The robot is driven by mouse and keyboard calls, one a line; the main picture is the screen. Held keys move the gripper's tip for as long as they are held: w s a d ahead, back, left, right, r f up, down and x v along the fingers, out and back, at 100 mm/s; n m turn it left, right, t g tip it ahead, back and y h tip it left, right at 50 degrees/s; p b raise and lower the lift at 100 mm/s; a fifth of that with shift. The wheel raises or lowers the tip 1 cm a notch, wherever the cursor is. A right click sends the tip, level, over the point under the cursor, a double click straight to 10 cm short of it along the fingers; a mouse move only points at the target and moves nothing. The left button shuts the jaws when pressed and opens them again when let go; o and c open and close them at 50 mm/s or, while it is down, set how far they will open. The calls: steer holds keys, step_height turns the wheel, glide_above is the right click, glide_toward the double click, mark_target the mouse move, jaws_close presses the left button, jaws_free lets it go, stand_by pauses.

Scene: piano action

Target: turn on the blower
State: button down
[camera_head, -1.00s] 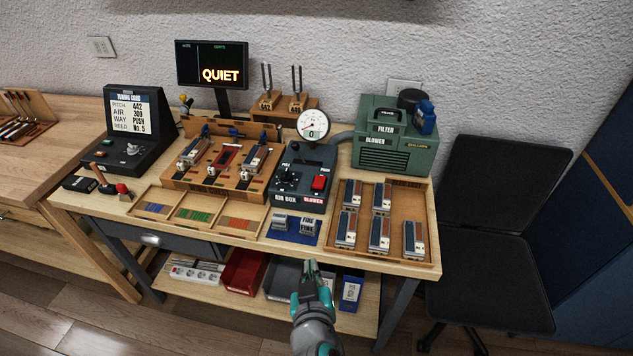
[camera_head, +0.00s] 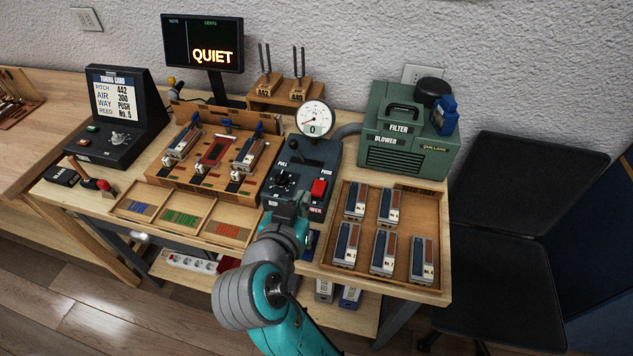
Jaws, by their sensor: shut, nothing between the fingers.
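The green blower (camera_head: 408,138) stands at the back right of the bench, with a hose running to the dark air box (camera_head: 283,178). The air box carries a black knob, a lever marked PULL and PUSH, and a red switch (camera_head: 319,187) at its front right, above a partly covered label. The round gauge (camera_head: 314,119) above it reads 0. My gripper (camera_head: 291,206) is shut and empty at the front edge of the air box, just left of and in front of the red switch. Whether it touches the box cannot be told. My arm hides the fire blocks' mat.
The reed tray (camera_head: 437,287) with several reed blocks lies right of the air box. A wooden rack with blocks stands to the left, with sorting trays (camera_head: 180,214) in front. The display (camera_head: 204,43) reads QUIET. A black chair stands at the right.

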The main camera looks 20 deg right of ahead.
steer(key=shift+d, duration=0.1)
glide_above(318, 187)
steer(key=s+a, duration=0.2)
steer(key=f, duration=0.3)
steer(key=shift+s+d+f, duration=0.2)
steer(key=shift+f, duration=0.1)
steer(key=shift+s+a+f, duration=0.1)
steer(key=shift+f, duration=0.55)
steer(key=shift+s+a+f, duration=0.1)
steer(key=shift+f, duration=1.25)
steer(key=shift+s+a+f, duration=0.1)
steer(key=shift+s+f, duration=0.05)
steer(key=shift+f, duration=0.3)
steer(key=shift+r, duration=0.15)
steer(key=shift+r, duration=0.8)
